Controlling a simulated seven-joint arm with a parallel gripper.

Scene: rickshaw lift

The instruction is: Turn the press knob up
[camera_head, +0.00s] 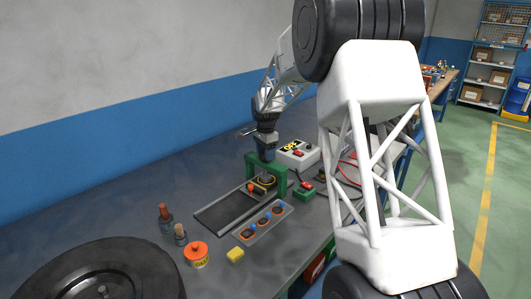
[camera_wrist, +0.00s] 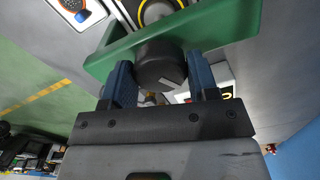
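The press is a green frame (camera_head: 283,181) on the bench, standing over a dark track; its green crossbar (camera_wrist: 232,22) spans the top of the wrist view. The press knob (camera_wrist: 160,66) is a dark round cylinder against that crossbar. My gripper (camera_head: 265,148) is at the top of the press in the head view and hides the knob there. In the wrist view my gripper's blue fingers (camera_wrist: 160,80) stand on either side of the knob, very close to it. I cannot tell whether they press on it. The knob's turn angle is unclear.
A grey box with a red button (camera_head: 298,153) is behind the press. A tray with several round parts (camera_head: 264,222) lies in front. The bench's left side is clear.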

